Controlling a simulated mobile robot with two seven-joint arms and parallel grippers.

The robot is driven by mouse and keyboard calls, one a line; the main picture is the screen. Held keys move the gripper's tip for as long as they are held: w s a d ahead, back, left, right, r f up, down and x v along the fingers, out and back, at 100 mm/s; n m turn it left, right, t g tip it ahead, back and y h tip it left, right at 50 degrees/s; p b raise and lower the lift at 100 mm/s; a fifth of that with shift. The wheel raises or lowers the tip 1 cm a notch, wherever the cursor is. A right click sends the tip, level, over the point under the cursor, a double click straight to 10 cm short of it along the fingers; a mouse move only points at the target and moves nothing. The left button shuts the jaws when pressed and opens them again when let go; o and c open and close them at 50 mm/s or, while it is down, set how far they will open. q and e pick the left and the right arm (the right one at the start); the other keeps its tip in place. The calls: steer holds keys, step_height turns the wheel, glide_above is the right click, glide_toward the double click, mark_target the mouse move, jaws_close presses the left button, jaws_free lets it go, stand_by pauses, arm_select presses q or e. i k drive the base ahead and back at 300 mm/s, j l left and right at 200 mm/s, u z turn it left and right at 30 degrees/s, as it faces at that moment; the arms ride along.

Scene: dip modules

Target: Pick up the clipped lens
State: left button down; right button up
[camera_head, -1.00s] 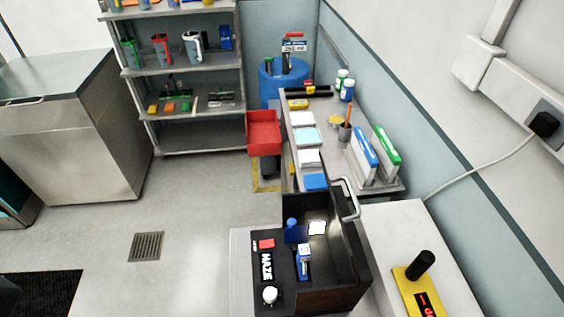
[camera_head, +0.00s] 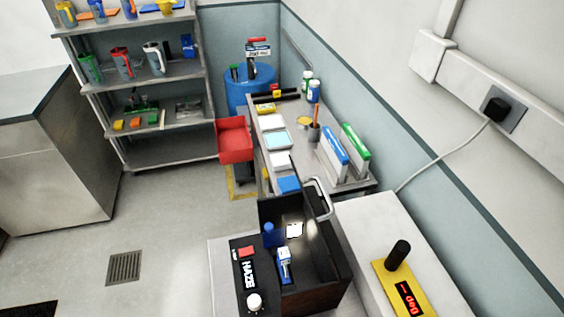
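No gripper of mine shows in the camera_head view. A dark, open-topped box marked HAZE (camera_head: 313,296) stands on a light bench at the bottom centre. In it stand a small blue and white upright piece (camera_head: 284,267) and a dark blue rounded piece (camera_head: 269,236).
A yellow device with a black knob (camera_head: 397,255) and red display lies on the white counter at right. A grey side table (camera_head: 300,142) holds pads, bottles and binders. A red bin (camera_head: 235,140) and a stocked shelf (camera_head: 130,75) stand behind. The floor at left is clear.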

mark_target(283, 253)
steer(key=i+j+z, duration=0.55)
steer(key=j+z, duration=0.25)
steer(key=j, duration=0.2)
steer(key=i+j+z, duration=0.15)
steer(key=j+z, duration=0.3)
steer(key=j, duration=0.15)
steer(key=j+z, duration=0.4)
steer(key=j, duration=0.25)
steer(key=j+z, duration=0.4)
steer(key=j, duration=0.25)
